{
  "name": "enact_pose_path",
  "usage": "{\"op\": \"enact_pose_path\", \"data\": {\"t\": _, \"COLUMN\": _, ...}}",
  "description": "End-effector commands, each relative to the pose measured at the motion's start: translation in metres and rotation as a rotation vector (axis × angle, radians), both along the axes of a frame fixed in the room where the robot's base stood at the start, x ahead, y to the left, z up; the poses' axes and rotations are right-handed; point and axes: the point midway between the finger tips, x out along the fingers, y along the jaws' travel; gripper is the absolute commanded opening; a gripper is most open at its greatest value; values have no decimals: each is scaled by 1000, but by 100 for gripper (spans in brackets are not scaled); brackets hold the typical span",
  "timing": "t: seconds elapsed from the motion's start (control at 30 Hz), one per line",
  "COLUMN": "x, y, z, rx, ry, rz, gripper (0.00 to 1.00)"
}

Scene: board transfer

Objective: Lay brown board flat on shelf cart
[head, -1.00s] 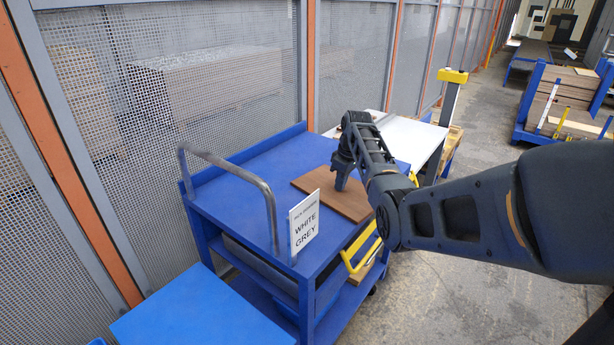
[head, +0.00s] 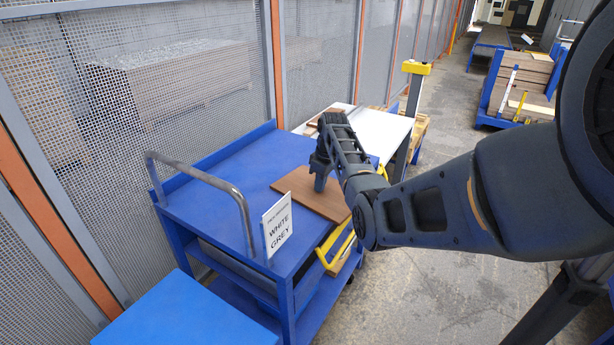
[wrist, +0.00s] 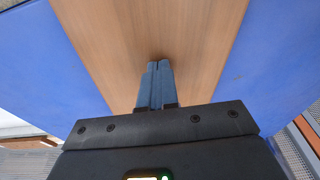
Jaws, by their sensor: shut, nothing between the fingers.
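The brown board (head: 311,194) lies flat on the top deck of the blue shelf cart (head: 215,190), near the deck's right edge. The board also fills the middle of the wrist view (wrist: 150,35), with blue deck on both sides of it. My gripper (head: 320,188) points down at the board in the head view. In the wrist view its two fingers (wrist: 157,64) are together with nothing between them, over the board. I cannot tell whether the fingertips touch the board's surface.
A sign reading WHITE GREY (head: 277,226) stands at the cart's front edge beside a grey handle (head: 240,195). A white table (head: 375,128) stands behind the cart. A mesh fence (head: 170,80) runs along the left. A blue surface (head: 185,315) is at the lower left. Open floor lies right.

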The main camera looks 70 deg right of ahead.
Motion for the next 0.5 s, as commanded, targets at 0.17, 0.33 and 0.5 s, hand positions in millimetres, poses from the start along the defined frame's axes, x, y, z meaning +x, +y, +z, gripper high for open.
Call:
{"op": "enact_pose_path", "data": {"t": 0.17, "x": 5, "y": 2, "z": 5, "rx": -4, "ry": -3, "rz": 2, "gripper": 0}}
{"op": "enact_pose_path", "data": {"t": 0.33, "x": 0, "y": 10, "z": 3, "rx": -3, "ry": -1, "rz": 0, "gripper": 0}}
{"op": "enact_pose_path", "data": {"t": 0.5, "x": -35, "y": 18, "z": 4, "rx": -7, "ry": -3, "rz": -1, "gripper": 0}}
